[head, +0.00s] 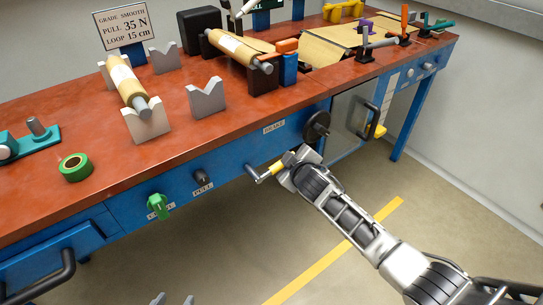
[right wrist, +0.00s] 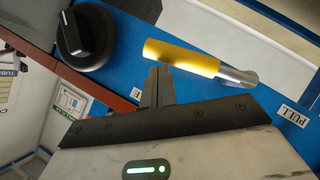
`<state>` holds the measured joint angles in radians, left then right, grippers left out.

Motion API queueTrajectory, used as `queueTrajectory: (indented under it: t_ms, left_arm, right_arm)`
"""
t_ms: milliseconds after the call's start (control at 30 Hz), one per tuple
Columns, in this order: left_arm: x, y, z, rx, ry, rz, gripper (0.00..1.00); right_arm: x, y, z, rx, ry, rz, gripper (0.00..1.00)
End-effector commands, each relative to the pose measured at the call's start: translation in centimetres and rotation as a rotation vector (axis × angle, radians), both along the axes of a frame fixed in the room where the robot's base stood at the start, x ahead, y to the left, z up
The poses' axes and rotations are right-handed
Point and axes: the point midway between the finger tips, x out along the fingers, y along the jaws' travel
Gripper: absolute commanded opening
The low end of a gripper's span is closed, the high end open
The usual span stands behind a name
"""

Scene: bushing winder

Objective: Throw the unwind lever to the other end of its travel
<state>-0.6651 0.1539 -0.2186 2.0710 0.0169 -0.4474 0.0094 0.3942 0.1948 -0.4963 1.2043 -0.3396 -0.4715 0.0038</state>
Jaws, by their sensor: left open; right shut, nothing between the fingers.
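A lever with a yellow grip (head: 277,168) and a bent grey metal end (head: 257,176) sticks out from the blue front of the bench. In the right wrist view its yellow grip (right wrist: 180,57) lies across the top, just beyond my fingers. No label reading "unwind" is legible. My right gripper (head: 293,160) is shut and empty beside the yellow grip; its fingertips (right wrist: 160,76) are very close to it, and I cannot tell whether they touch. My left gripper (head: 172,299) shows only its fingertips at the bottom edge, open and apart from everything.
A round black knob (head: 317,125) sits right of the lever under the bench edge. A green knob (head: 158,206) and a black knob (head: 197,178) by the PULL label are to its left. A glass door (head: 352,120) is at right. The floor in front is clear.

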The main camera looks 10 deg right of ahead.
Motion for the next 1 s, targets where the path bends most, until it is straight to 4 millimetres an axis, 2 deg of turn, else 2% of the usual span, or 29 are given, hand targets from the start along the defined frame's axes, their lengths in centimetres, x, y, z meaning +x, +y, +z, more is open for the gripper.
queueTrajectory:
  t_ms: [500,667,833,867,1000]
  left_arm:
    - [-0.2,0.0,0.0,0.002,0.008,-0.003,0.44]
    - [-0.4,0.1,1.2,0.007,0.015,-0.002,0.44]
    - [-0.2,0.6,2.8,0.014,0.019,0.021,0.44]
    - [-0.2,0.6,2.1,0.014,0.018,0.021,0.44]
    - [-0.3,0.7,2.2,0.018,0.022,0.022,0.44]
  right_arm:
    - [-0.2,-0.2,-0.1,-0.004,0.008,-0.005,0.00]
    - [-0.3,0.1,1.8,-0.003,0.005,-0.001,0.00]
    - [-0.7,0.6,5.2,0.000,0.001,0.005,0.00]
    - [-1.5,0.2,4.7,-0.002,0.003,0.004,0.00]
    - [-3.8,-0.6,6.1,-0.002,0.001,0.005,0.00]
